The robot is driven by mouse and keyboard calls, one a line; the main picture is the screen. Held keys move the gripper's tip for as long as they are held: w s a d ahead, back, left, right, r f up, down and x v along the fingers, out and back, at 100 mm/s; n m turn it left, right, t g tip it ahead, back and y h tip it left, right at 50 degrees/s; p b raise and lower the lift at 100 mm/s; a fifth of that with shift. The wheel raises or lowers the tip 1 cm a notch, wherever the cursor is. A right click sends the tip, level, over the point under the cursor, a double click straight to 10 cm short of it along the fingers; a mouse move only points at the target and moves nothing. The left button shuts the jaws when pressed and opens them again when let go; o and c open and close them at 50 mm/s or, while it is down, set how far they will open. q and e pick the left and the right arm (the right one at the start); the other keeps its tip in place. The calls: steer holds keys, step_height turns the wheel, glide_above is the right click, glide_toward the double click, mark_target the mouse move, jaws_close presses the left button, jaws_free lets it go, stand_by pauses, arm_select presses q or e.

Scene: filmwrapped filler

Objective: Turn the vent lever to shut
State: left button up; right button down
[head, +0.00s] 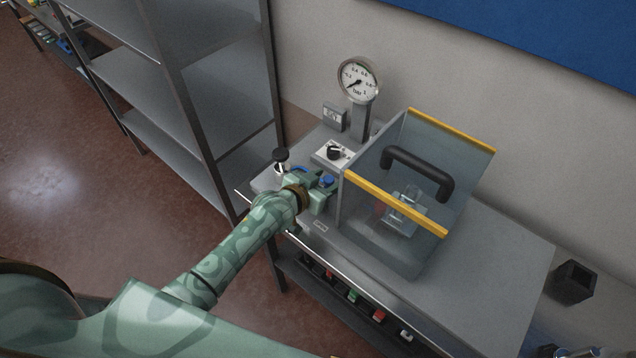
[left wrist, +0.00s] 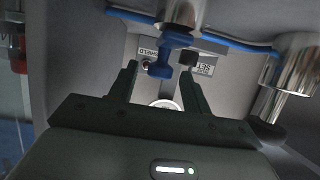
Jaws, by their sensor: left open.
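The blue vent lever (left wrist: 160,66) shows in the left wrist view on a metal fitting, its end pointing down in that picture. My left gripper (left wrist: 160,82) is open, with one finger on each side of the lever's end. I cannot tell whether either finger touches it. In the head view the left gripper (head: 320,190) is at the left side of the clear-sided machine (head: 390,262), with a bit of blue (head: 327,181) showing at it. The gripper hides most of the lever there. My right gripper is in neither view.
The machine's clear guard (head: 465,165) has yellow edges and a black handle (head: 420,172). A pressure gauge (head: 358,80), a dial box (head: 333,153) and a black knob (head: 281,155) stand close behind the gripper. Shelving (head: 215,75) stands left; the bench's right end (head: 500,262) is clear.

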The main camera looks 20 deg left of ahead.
arm_select(q)
steer(key=p+v, duration=0.3)
steer(key=v, duration=1.3)
steer(key=shift+a, duration=0.1)
steer(key=s+a+f+g+y+b, duration=0.15)
steer(key=s+f, duration=0.35)
steer(key=f, duration=0.5)
steer(key=s+a+f+g+y+b, duration=0.1)
steer(key=s+a+f+g, duration=0.3)
steer(key=f, duration=0.6)
steer(key=s+a+f+g+y+b, duration=0.1)
steer(key=s+f+b, duration=0.1)
steer(key=s+f, duration=0.6)
steer(key=s+d+f+g+b, duration=0.3)
steer(key=s+f+g+b, duration=0.2)
steer(key=s+f, duration=1.5)
steer(key=shift+y+b, duration=0.45)
steer(key=shift+b, duration=0.7)
steer(key=shift+s+g, duration=0.1)
steer(key=shift+g, duration=0.15)
